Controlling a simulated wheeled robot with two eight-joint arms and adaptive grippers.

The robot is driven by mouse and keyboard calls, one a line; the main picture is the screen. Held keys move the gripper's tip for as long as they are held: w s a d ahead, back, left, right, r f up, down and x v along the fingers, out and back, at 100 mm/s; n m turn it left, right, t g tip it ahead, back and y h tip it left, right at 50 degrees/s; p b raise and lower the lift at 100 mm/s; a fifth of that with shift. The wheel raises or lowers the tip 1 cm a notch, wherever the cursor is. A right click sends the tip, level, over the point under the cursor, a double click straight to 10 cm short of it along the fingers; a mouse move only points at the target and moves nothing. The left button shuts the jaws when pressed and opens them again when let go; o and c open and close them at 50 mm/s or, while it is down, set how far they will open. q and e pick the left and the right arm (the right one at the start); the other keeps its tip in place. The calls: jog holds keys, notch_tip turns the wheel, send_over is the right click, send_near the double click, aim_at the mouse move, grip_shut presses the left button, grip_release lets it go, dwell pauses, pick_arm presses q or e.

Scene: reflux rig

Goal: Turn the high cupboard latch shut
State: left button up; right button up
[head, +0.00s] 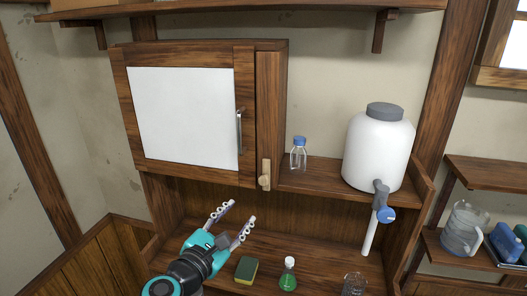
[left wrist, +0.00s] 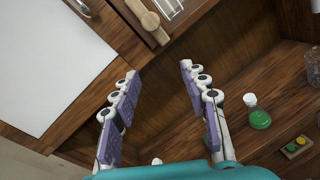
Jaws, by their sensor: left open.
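The high cupboard (head: 245,62) has a wood-framed door with a white panel (head: 185,118) and a metal handle (head: 239,130); the door looks closed. The pale wooden latch (head: 265,173) is on the post right of the door's lower corner and stands roughly upright, apparently not across the door. It also shows at the top of the left wrist view (left wrist: 146,18). My left gripper (head: 236,211) is open and empty, below and left of the latch and apart from it; its fingers (left wrist: 158,72) point towards the cupboard's underside. My right gripper is not in view.
A clear bottle with a blue cap (head: 299,154) and a white tank (head: 378,148) with a tap (head: 383,205) stand on the shelf right of the latch. Below are a sponge (head: 246,270), a green flask (head: 288,277) and a glass beaker (head: 354,284). Space between gripper and latch looks clear.

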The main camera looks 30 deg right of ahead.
aim_at(263, 182)
pick_arm(q)
jog(key=w+d+r+n+p, duration=0.1)
jog(key=d, duration=0.2)
jog(key=w+d+r+n+p, duration=0.1)
jog(key=w+d+r, duration=0.1)
jog(key=d, duration=0.2)
jog(key=w+d+r+n+p, duration=0.1)
jog(key=d, duration=0.2)
jog(key=shift+w+d+r+n+h, duration=0.2)
jog(key=shift+n+h, duration=0.1)
jog(key=shift+h, duration=0.1)
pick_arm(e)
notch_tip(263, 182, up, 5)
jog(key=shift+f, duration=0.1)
pick_arm(q)
jog(key=shift+a, duration=0.1)
